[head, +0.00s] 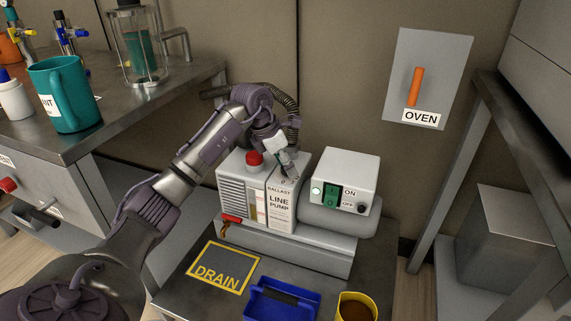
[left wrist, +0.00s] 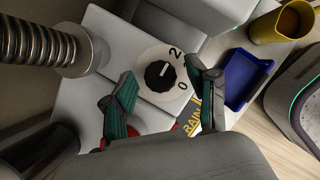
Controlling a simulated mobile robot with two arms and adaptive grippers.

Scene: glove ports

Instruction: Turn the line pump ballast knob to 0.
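The line pump (head: 280,208) is a white box on the low bench, labelled "BALLAST" and "LINE PUMP". In the left wrist view, its black ballast knob (left wrist: 159,75) sits on a white dial with a "2" and a "0" showing. A small light mark on the knob seems to point nearer the 2 than the 0, but it is too small to be sure. My left gripper (head: 287,168) is over the pump's top. In the left wrist view, its fingers (left wrist: 164,98) are apart and empty, with the knob beyond the gap. Contact is not visible. My right gripper is out of view.
A switch box (head: 345,180) with a green rocker and ON/OFF labels stands right of the knob. A red cap (head: 254,159) and ribbed hose (head: 287,108) are close to my left gripper. A DRAIN mat (head: 221,269), blue tray (head: 282,301) and yellow cup (head: 356,307) are in front.

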